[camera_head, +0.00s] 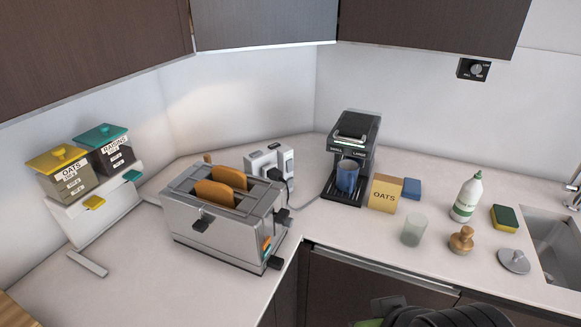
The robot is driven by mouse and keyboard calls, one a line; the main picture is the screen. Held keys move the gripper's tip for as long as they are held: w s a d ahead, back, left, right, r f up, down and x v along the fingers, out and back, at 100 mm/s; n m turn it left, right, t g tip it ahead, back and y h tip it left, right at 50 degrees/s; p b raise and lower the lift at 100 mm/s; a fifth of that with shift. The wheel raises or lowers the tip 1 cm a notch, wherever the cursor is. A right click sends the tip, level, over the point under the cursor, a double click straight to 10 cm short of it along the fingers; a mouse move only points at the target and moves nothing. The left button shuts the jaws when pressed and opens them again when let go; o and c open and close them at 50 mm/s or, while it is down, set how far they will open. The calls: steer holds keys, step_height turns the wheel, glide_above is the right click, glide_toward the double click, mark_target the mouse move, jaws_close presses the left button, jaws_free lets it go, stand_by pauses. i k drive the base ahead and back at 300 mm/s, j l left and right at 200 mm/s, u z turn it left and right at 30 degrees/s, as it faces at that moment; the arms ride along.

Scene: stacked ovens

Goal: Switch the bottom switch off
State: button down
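No pair labelled top and bottom switches can be made out. A small black control box (473,69) with a round grey knob and tiny white lettering is on the back wall under the right upper cabinet. A white socket block (256,160) with a black plug and cable stands behind the toaster; any small switches on it are too small to tell. My gripper's fingers are not seen; only a dark, partly green part, probably of my arm, shows at the bottom edge.
A steel toaster (222,212) with two bread slices stands at the corner. A coffee machine (352,155) holds a blue mug (347,176). An oats box (385,193), glass (414,230), white bottle (467,198) and sink (555,248) are to the right. Labelled containers (68,172) stand left.

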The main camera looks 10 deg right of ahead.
mark_target(289, 182)
steer(key=i+u, duration=0.1)
steer(key=u, duration=0.35)
steer(key=i+l+u, duration=0.1)
steer(key=u, duration=0.35)
steer(key=l+u, duration=0.2)
steer(key=u, duration=0.2)
steer(key=i, duration=0.05)
